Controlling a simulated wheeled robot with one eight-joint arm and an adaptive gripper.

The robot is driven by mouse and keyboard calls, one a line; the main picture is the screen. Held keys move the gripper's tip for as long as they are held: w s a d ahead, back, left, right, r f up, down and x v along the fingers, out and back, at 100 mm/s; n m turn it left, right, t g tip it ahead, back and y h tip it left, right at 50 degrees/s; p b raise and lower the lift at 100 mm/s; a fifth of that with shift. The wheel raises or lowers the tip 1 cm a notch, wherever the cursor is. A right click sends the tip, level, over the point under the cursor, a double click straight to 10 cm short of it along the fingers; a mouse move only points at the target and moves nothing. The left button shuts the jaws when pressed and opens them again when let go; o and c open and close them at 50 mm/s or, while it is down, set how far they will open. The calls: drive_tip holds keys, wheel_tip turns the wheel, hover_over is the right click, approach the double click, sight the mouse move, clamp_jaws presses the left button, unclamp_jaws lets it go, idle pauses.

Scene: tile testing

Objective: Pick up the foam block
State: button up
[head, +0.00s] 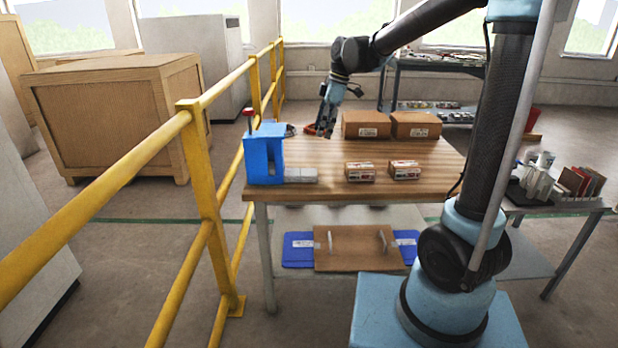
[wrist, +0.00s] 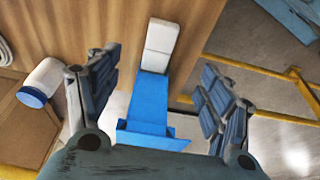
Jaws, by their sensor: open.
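No thing is plainly recognisable as the foam block. A pale grey-white block (head: 300,174) lies on the table against the blue stand (head: 263,153); I cannot tell whether it is the foam block or part of the stand. In the wrist view the pale block (wrist: 159,40) shows between my fingers, touching the blue stand (wrist: 150,105). My gripper (head: 325,128) hangs above the table's left half, up and right of the stand in the head view. In the wrist view my gripper (wrist: 158,62) is open, with nothing between its fingers.
The wooden table (head: 330,150) also bears two brown boxes (head: 366,125) (head: 415,125) and two small packs (head: 360,171) (head: 405,169). A white jar with a blue lid (wrist: 42,80) shows in the wrist view. A yellow railing (head: 195,150) runs left of the table.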

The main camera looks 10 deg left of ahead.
hover_over(309, 171)
drive_tip(key=d, duration=0.2)
drive_tip(key=f, duration=1)
drive_tip(key=shift+w+f, duration=0.3)
drive_tip(key=shift+f, duration=0.1)
drive_tip(key=shift+x, duration=2.75)
drive_tip(key=shift+s+a, duration=0.1)
drive_tip(key=shift+s, duration=0.05)
drive_tip(key=shift+r, duration=0.1)
drive_tip(key=c, duration=0.8)
